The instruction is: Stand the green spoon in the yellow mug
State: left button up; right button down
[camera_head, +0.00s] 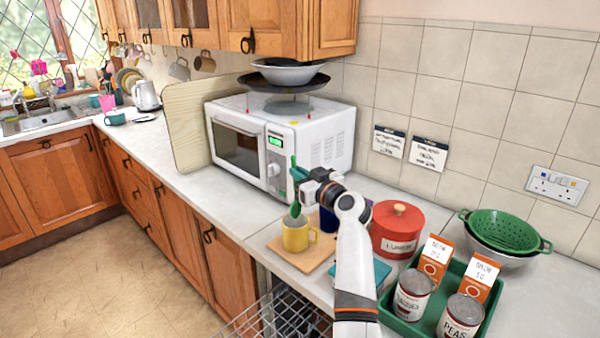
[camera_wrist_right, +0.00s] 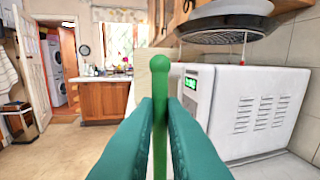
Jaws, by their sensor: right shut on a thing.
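The yellow mug (camera_head: 294,239) stands upright on a wooden board in the head view. My right gripper (camera_head: 297,174) is above the mug, its teal fingers shut on the green spoon (camera_head: 295,209). The spoon hangs upright with its bowl down, at the mug's mouth. I cannot tell whether the bowl's tip is above the rim or just inside it. In the right wrist view the spoon's handle (camera_wrist_right: 160,82) rises between the two fingers (camera_wrist_right: 160,118). The mug is not visible there. My left gripper is not in view.
The wooden board (camera_head: 291,257) also carries a dark blue mug (camera_head: 328,221), partly hidden by my arm. A white microwave (camera_head: 284,140) stands behind. To the right are a red canister (camera_head: 397,229), a green tray (camera_head: 427,327) with cans and boxes, and a green colander (camera_head: 497,230).

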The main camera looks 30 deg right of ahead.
notch_tip(320, 180, down, 6)
jog(key=b, duration=0.5)
jog(key=c, duration=1.4)
grip_release()
jog(key=shift+s, duration=0.1)
jog(key=s+d+b, duration=0.1)
jog(key=s+b, duration=0.1)
jog(key=s, duration=0.9)
jog(key=shift+s+d, duration=0.35)
